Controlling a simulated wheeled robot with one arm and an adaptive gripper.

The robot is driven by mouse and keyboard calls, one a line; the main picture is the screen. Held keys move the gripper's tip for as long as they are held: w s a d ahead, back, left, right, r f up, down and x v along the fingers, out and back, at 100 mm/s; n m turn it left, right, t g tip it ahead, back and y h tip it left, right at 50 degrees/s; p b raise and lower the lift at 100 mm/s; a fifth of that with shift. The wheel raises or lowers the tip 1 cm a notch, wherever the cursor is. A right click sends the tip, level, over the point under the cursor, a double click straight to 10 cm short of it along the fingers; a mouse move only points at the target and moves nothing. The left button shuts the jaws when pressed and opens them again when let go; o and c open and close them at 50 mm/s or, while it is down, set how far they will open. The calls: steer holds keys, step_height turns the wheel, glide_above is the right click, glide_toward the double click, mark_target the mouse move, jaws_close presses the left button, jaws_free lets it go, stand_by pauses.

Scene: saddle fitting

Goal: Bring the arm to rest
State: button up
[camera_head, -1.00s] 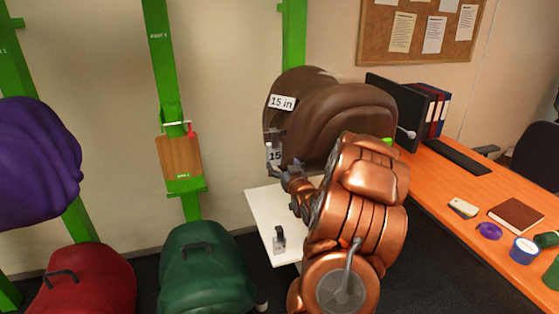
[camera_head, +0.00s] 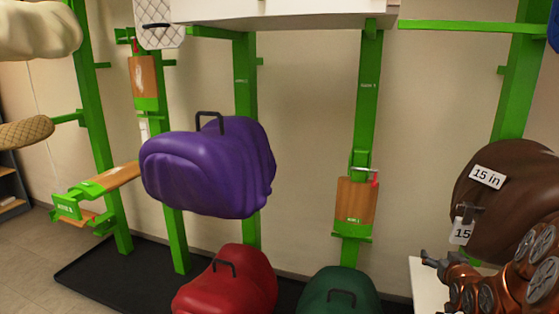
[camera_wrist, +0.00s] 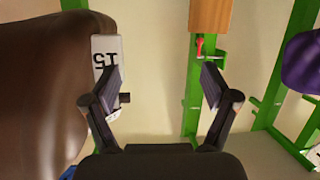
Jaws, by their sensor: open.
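My gripper (camera_head: 446,262) is at the lower right of the head view, just left of and below the brown saddle (camera_head: 497,225). In the wrist view my gripper (camera_wrist: 160,85) has its two fingers spread wide with nothing between them. The brown saddle fills the left of that view (camera_wrist: 35,90), with a "15" tag (camera_wrist: 106,60) hanging behind the left finger. In the head view the saddle carries a "15 in" label (camera_head: 487,177) and a second tag (camera_head: 462,232). My copper-coloured arm covers the saddle's lower right part.
A purple saddle (camera_head: 205,170) hangs on a green post at the middle left. Red (camera_head: 225,285) and green (camera_head: 338,292) saddles are low down. A wooden bracket (camera_head: 355,203) is empty. A white table edge (camera_head: 425,285) lies below my gripper.

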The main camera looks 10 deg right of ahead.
steer(key=s+a+f+n+g+y, duration=0.15)
steer(key=s+a+g, duration=0.3)
steer(key=a, duration=0.65)
steer(key=s+a+n+g+y, duration=0.1)
steer(key=s+a+g+y, duration=0.3)
steer(key=a, duration=0.7)
steer(key=s+a+r+g, duration=0.1)
steer(key=s+a+g, duration=0.1)
steer(key=s+a, duration=0.3)
steer(key=s+a+r+n+g, duration=0.1)
steer(key=s+a, duration=0.4)
steer(key=s, duration=0.7)
steer(key=s+a+r+g, duration=0.1)
steer(key=s+a+g, duration=0.2)
steer(key=s+a, duration=0.3)
steer(key=s, duration=0.3)
steer(key=shift+s+n+g, duration=0.15)
steer(key=shift+n+g, duration=0.2)
steer(key=shift+y, duration=0.25)
